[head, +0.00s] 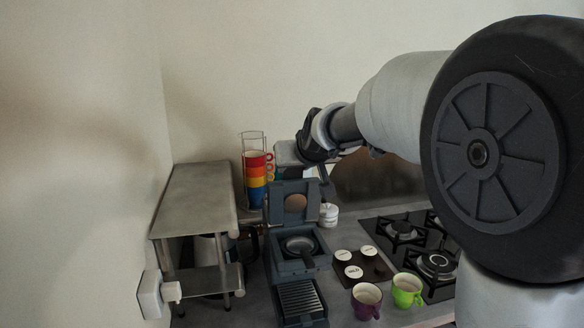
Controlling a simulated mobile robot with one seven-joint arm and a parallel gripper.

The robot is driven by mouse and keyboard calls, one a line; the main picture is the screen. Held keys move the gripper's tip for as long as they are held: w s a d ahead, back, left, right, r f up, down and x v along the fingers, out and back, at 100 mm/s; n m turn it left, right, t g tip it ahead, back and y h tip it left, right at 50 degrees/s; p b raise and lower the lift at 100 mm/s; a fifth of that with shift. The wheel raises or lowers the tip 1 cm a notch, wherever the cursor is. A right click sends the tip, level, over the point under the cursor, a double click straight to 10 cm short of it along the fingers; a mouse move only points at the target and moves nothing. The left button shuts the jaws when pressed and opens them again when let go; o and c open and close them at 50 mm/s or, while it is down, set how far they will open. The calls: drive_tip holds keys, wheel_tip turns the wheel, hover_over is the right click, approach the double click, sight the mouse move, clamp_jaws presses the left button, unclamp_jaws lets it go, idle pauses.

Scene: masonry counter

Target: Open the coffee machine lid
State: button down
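The dark blue-grey coffee machine (305,265) stands on the counter in the middle of the head view. Its lid (313,203) stands raised, about upright, at the back of the machine, with a round tan area in its face. The round pod well (299,246) below is uncovered. My gripper (324,184) points down just behind and to the right of the raised lid's top. Its fingers are small, dark and partly hidden, so I cannot tell whether they touch the lid or are open.
Stacked coloured mugs (257,180) in a wire rack and a metal shelf (198,198) stand left. A white jar (329,214) stands right of the lid. Coffee pods on a dark tray (376,272), a purple mug (366,301), a green mug (406,290) and a gas hob (411,251) lie right.

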drive_tip(key=shift+w+a+r, duration=0.1)
drive_tip(key=shift+w+r, duration=0.05)
drive_tip(key=shift+r, duration=0.35)
drive_tip(key=c, duration=1.1)
unclamp_jaws()
drive_tip(key=shift+o, duration=0.3)
drive_tip(key=shift+f, duration=0.25)
drive_tip(key=v, duration=1.7)
drive_tip(key=shift+s+b, duration=0.35)
drive_tip(key=shift+b, duration=0.1)
